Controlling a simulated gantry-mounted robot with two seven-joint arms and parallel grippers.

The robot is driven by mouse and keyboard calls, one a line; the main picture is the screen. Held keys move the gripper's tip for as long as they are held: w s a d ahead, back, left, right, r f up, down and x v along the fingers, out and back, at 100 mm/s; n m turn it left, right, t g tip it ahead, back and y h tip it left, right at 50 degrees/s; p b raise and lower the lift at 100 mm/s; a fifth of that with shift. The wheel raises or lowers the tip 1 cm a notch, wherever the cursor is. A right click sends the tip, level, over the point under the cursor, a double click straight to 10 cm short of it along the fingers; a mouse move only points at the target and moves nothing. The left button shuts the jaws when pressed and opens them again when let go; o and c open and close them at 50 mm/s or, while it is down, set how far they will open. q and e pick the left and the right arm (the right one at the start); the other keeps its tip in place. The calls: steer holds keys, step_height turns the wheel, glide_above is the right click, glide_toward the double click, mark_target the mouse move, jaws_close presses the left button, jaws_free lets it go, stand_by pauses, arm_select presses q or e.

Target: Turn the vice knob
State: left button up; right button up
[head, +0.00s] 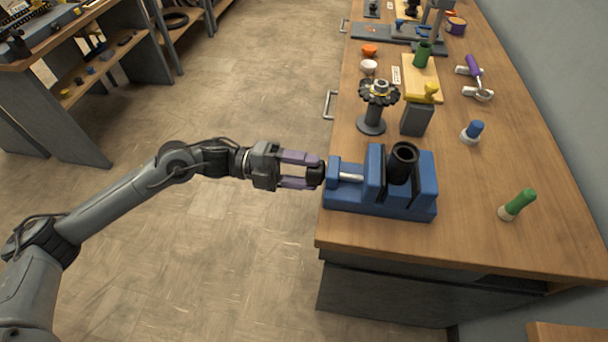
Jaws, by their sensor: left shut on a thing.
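The blue vice (400,206) stands at the near left corner of the wooden bench, with a dark cylindrical tube (403,158) upright in its jaws. The black vice knob (316,174) is on the left end of the vice, at the bench edge. My left gripper (312,171) reaches in from the left and its two purple-grey fingers are shut on the knob, one finger on the far side and one on the near side. The fingertips hide part of the knob. My right gripper is not in view.
Behind the vice are a black toothed part on a stand (374,115) and a grey block with a yellow top (417,118). A blue-capped item (472,132) and a green-handled tool (518,204) lie to the right. Open floor lies left of the bench.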

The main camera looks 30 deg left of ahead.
arm_select(q)
steer(key=shift+m+b, duration=0.8)
steer(key=shift+m, duration=0.4)
steer(key=shift+r, duration=0.1)
steer(key=o, duration=1)
steer(key=p+v, duration=0.2)
steer(key=v, duration=0.8)
steer(key=shift+a, duration=0.4)
